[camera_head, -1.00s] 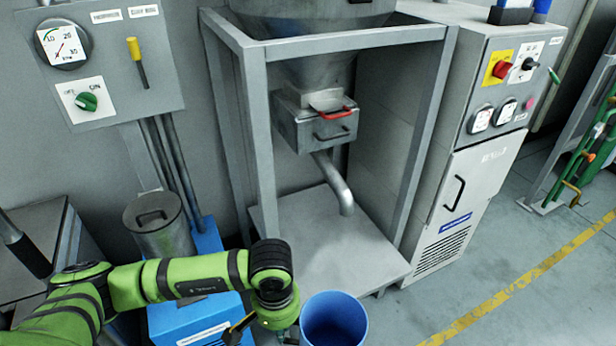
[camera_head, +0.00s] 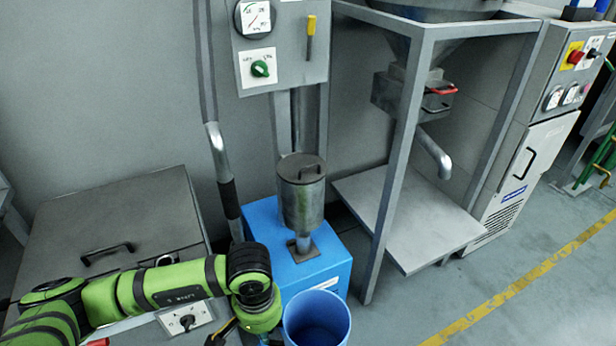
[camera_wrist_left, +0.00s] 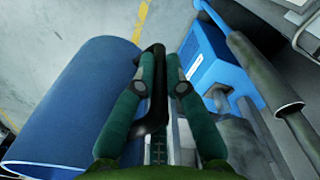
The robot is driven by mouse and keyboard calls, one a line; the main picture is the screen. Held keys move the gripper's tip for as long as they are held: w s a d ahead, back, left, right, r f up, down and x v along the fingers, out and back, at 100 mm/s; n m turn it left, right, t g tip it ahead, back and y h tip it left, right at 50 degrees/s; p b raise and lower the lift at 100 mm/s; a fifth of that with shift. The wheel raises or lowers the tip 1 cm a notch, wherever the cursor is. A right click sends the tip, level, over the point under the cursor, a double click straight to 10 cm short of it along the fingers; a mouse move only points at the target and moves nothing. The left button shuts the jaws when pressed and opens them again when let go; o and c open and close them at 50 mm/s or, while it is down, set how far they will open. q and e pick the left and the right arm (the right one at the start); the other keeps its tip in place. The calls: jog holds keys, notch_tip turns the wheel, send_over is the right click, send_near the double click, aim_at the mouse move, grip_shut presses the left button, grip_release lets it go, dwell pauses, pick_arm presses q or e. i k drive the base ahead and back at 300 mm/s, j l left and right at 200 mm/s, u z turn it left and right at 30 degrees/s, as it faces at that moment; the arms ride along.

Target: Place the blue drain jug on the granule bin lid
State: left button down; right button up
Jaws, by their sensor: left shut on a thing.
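The blue drain jug (camera_head: 317,322) is at the bottom centre of the head view, upright with its open mouth up. My left gripper (camera_wrist_left: 160,62) is shut on the jug's black handle (camera_wrist_left: 152,85); the jug's blue body (camera_wrist_left: 70,100) fills the left of the wrist view. In the head view the fingers are mostly hidden at the bottom edge. The granule bin lid (camera_head: 140,212), a grey flat lid with a black handle (camera_head: 107,252), lies to the left, beyond my left forearm. The jug is apart from it, to its right. My right gripper is not in view.
A blue box unit (camera_head: 325,270) with a metal canister (camera_head: 302,200) stands between lid and hopper frame (camera_head: 395,150). A pipe with a dark grip (camera_head: 228,200) rises beside the lid. A small panel with a knob (camera_head: 186,320) is below my forearm. Open floor lies right.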

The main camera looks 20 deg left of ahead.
aim_at(103, 227)
jog(key=k+j, duration=0.15)
jog(key=j, duration=0.2)
jog(key=k+j, duration=0.15)
jog(key=j, duration=0.2)
jog(key=k+j+u, duration=0.1)
jog(key=j, duration=0.25)
jog(key=k+j, duration=0.4)
jog(key=j, duration=0.3)
jog(key=u, duration=0.05)
